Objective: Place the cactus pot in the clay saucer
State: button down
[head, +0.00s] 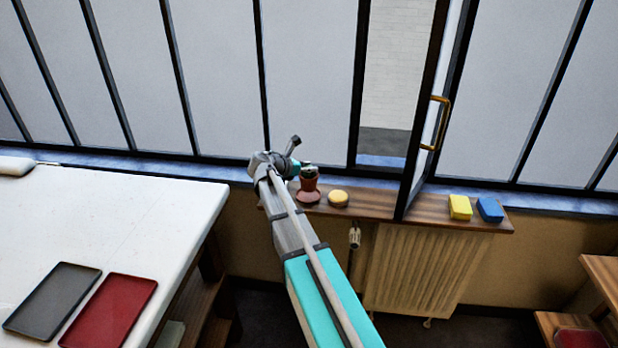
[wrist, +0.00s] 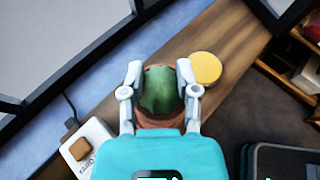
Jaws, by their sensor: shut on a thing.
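The cactus pot (head: 309,184) is a small reddish-brown clay pot on the wooden windowsill side of the room; its green cactus top (wrist: 160,92) fills the space between my fingers in the wrist view. My gripper (head: 307,170) is shut on it, with one finger on each side (wrist: 160,76). The clay saucer (head: 308,198) lies on the sill directly under the pot in the head view. The pot looks upright and its base meets the saucer in the picture; I cannot tell whether it touches or hovers just above. The wrist view mostly hides the saucer.
A round yellow thing (head: 338,199) lies on the sill (head: 375,204) just right of the saucer. An open window sash (head: 432,120) stands over the sill farther right, with yellow (head: 460,207) and blue (head: 490,209) blocks beyond. A white table (head: 100,215) with trays is at left.

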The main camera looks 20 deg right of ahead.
aim_at(302, 175)
jog(key=shift+f, duration=0.1)
jog(key=shift+w+d+f+b, duration=0.1)
jog(key=shift+w+f+b, duration=0.35)
jog(key=shift+b, duration=0.15)
notch_tip(302, 175, down, 3)
jog(key=b, duration=0.3)
jog(key=shift+c, duration=1.6)
grip_release()
jog(key=shift+s, duration=0.1)
jog(key=shift+r, duration=0.1)
